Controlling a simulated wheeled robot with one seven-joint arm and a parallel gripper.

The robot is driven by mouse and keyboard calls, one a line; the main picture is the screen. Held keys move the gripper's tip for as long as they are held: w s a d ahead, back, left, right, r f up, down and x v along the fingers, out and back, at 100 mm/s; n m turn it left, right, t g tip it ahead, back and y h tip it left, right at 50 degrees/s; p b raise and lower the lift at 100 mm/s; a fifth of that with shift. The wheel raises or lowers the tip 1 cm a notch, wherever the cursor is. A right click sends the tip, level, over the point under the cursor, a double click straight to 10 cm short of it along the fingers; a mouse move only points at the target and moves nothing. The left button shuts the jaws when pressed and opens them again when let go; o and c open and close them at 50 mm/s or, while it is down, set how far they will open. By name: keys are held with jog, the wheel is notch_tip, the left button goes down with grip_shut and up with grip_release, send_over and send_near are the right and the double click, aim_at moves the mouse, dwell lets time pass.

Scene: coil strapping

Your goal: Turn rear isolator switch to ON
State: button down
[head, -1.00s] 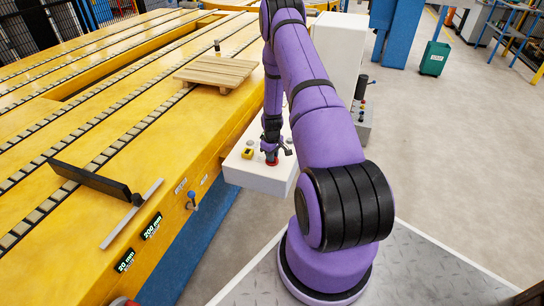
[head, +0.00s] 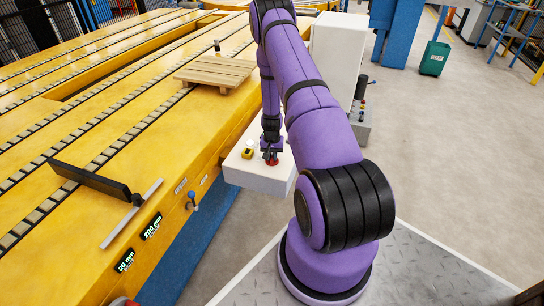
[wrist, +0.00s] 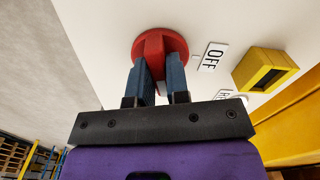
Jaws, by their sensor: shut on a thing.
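The red isolator switch (wrist: 160,44) is a round red knob with a raised grip bar on a white panel. An OFF label (wrist: 213,57) is beside it in the wrist view. My gripper (wrist: 162,72) is shut on the grip bar, with one blue-grey finger on each side. In the head view the red switch (head: 272,162) shows on the white box (head: 262,181) beside the yellow conveyor, under my gripper (head: 270,153). A second label (wrist: 226,94) is partly hidden by my gripper, and I cannot read it fully.
A yellow block-shaped control (wrist: 264,70) sits on the same panel close to the switch. The yellow conveyor table (head: 110,95) borders the box on the left, with a wooden pallet (head: 215,73) on it. Open grey floor (head: 450,150) lies on the right.

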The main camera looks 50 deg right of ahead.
aim_at(272, 156)
jog(key=shift+m, duration=1.6)
jog(key=c, duration=1.1)
grip_release()
jog(key=shift+r, duration=0.1)
notch_tip(272, 156, up, 11)
